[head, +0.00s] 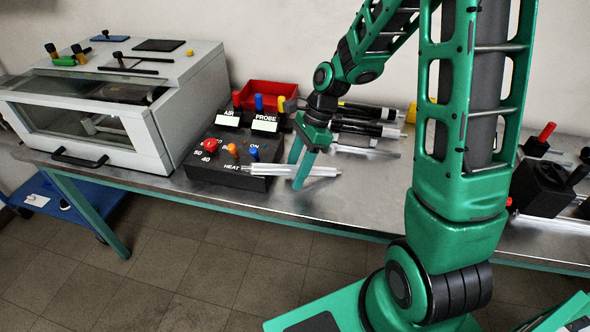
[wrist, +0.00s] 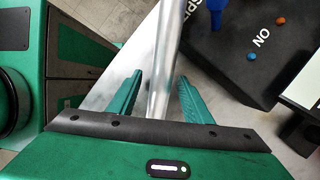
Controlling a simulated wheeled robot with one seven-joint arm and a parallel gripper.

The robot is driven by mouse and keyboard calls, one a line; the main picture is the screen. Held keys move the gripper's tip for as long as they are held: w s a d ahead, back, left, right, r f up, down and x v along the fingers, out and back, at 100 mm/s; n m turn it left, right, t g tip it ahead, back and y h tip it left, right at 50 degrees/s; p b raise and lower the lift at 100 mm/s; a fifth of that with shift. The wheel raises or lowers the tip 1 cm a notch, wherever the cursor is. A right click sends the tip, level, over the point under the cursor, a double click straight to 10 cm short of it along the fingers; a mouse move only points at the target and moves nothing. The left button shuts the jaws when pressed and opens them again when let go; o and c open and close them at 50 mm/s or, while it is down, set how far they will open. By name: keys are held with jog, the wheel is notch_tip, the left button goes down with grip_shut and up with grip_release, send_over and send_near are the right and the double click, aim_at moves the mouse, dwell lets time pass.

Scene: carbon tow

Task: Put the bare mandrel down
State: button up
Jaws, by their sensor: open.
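The bare mandrel (head: 318,171) is a plain silver rod near the front edge of the metal bench, level with the right end of the black control box. My gripper (head: 298,172) points down over it with its green fingers open on either side. In the wrist view the silver rod (wrist: 166,60) runs lengthwise between the two spread fingers (wrist: 160,76), with a gap showing on both sides. Whether the rod rests fully on the bench or against the box is hard to tell.
The black control box (head: 222,172) with coloured knobs stands close left of the mandrel, beside a white glass-fronted cabinet (head: 88,127). A red tray (head: 268,93), dark-wrapped rods (head: 365,128) and another silver rod (head: 366,152) lie behind. Bare bench (head: 365,190) is free to the right.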

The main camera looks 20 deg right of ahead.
grip_shut()
dwell(0.3)
